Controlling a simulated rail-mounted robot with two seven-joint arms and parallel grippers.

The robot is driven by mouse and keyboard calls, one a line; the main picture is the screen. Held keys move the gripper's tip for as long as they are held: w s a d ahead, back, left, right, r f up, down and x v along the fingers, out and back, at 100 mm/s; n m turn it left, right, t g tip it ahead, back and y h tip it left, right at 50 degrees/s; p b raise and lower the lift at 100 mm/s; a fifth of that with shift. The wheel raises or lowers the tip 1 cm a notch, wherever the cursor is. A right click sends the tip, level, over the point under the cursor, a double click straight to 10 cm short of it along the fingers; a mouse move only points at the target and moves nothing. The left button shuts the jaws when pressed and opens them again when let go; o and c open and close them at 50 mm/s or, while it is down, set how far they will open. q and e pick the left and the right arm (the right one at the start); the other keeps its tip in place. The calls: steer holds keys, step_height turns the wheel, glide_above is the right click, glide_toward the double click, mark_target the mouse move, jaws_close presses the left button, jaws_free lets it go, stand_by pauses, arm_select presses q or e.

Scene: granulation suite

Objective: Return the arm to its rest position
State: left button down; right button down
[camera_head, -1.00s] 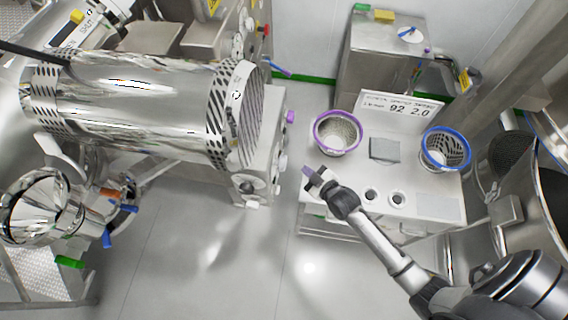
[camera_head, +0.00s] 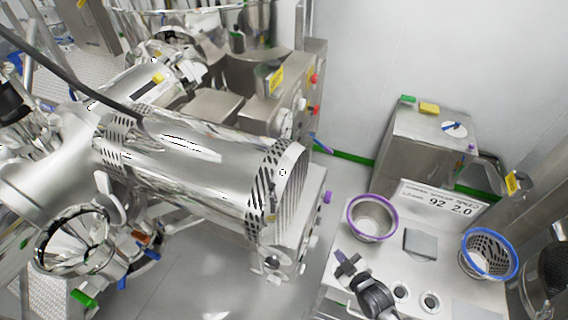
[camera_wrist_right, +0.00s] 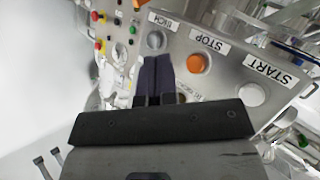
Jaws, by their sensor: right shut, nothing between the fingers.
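My right gripper (camera_head: 347,263) is in the lower right of the head view, over the left part of the bench top, just in front of the purple-rimmed basket. It is shut and empty. In the right wrist view its dark fingers (camera_wrist_right: 155,75) are together, with a control panel behind them. My right arm comes up from the bottom edge of the head view. My left gripper does not show.
A purple-rimmed basket (camera_head: 372,219), a grey square plate (camera_head: 420,243) and a blue-rimmed basket (camera_head: 489,253) stand on the bench. A large steel cylindrical machine (camera_head: 200,175) is to the left. The wrist view shows an orange STOP button (camera_wrist_right: 198,63) and a white START button (camera_wrist_right: 252,94).

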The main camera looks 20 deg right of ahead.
steer(key=s+f+m+g, duration=0.3)
steer(key=s+g, duration=0.1)
steer(key=g, duration=0.2)
steer(key=s+a+r+g+p, duration=0.2)
steer(key=s+a+r, duration=0.2)
steer(key=s, duration=0.5)
steer(key=s+a+r+m+g+p, duration=0.1)
steer(key=s+a+r+g+p, duration=0.2)
steer(key=s+r, duration=0.6)
steer(key=shift+s+a+r+h, duration=0.2)
steer(key=shift+s+a+h, duration=0.1)
steer(key=shift+a, duration=0.3)
